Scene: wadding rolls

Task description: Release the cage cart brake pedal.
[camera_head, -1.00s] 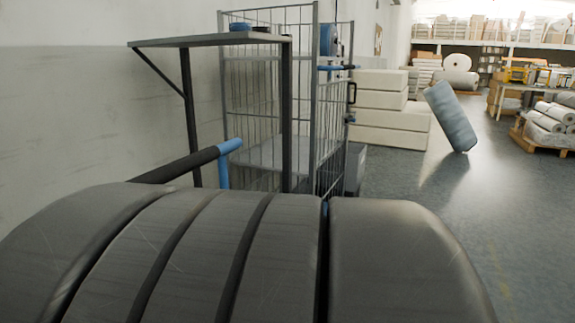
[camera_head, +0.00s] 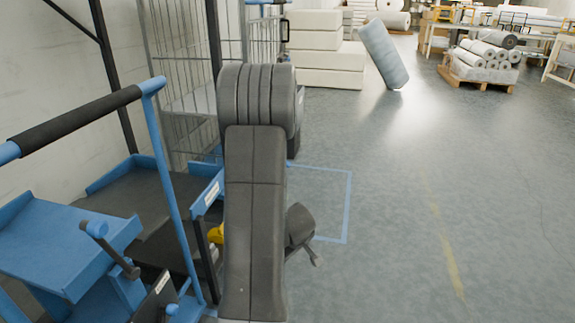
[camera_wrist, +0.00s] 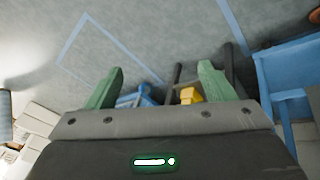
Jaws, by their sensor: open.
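The cage cart (camera_head: 183,92), a tall grey wire-mesh frame, stands at the upper left in the head view, partly behind my arm. A small yellow part (camera_head: 216,234), which looks like a pedal, sits low beside a blue frame, left of my arm and partly hidden by it. In the wrist view a yellow block (camera_wrist: 190,95) shows just beyond the jaws, nearer the right finger, between dark bars. My gripper (camera_wrist: 161,75) has two green fingers spread wide and nothing between them that I can see held. Whether it touches the yellow part is unclear.
A blue trolley (camera_head: 75,245) with a black-gripped handle stands at the left. Blue tape (camera_head: 348,205) marks the floor right of my arm. White blocks (camera_head: 325,62), a leaning roll (camera_head: 384,55) and a pallet of rolls (camera_head: 483,72) are farther back. The right floor is open.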

